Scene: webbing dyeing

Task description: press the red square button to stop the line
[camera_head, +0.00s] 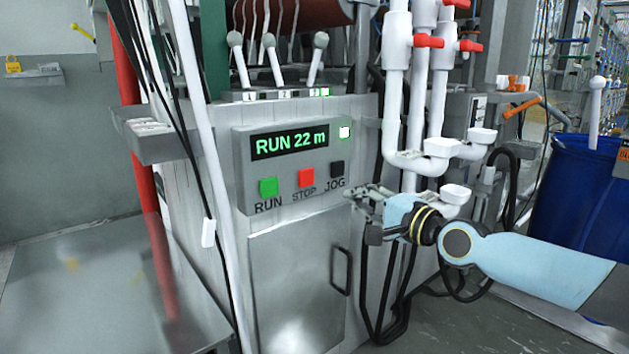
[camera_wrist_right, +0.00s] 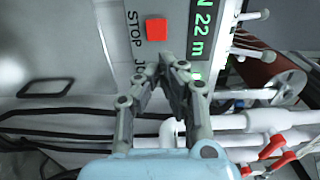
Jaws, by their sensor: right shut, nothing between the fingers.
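The red square STOP button (camera_head: 306,178) sits on a grey control panel (camera_head: 243,165), between a green RUN button (camera_head: 268,187) and a black JOG button (camera_head: 337,168). The panel's display (camera_head: 290,141) reads "RUN 22 m" in green. My right gripper (camera_head: 356,194) is shut and empty, just to the right of the panel and slightly below the JOG button. In the right wrist view, the red button (camera_wrist_right: 156,29) shows ahead of the gripper's fingertips (camera_wrist_right: 175,66), with a gap between them. The JOG button is hidden there behind the fingers. My left gripper is not in view.
White pipes (camera_head: 397,80) with red valve handles stand right of the panel. Black cables hang below them. Several levers (camera_head: 270,60) rise above the panel. A cabinet door with a black handle (camera_head: 341,270) lies below it. A blue barrel (camera_head: 575,190) stands far right.

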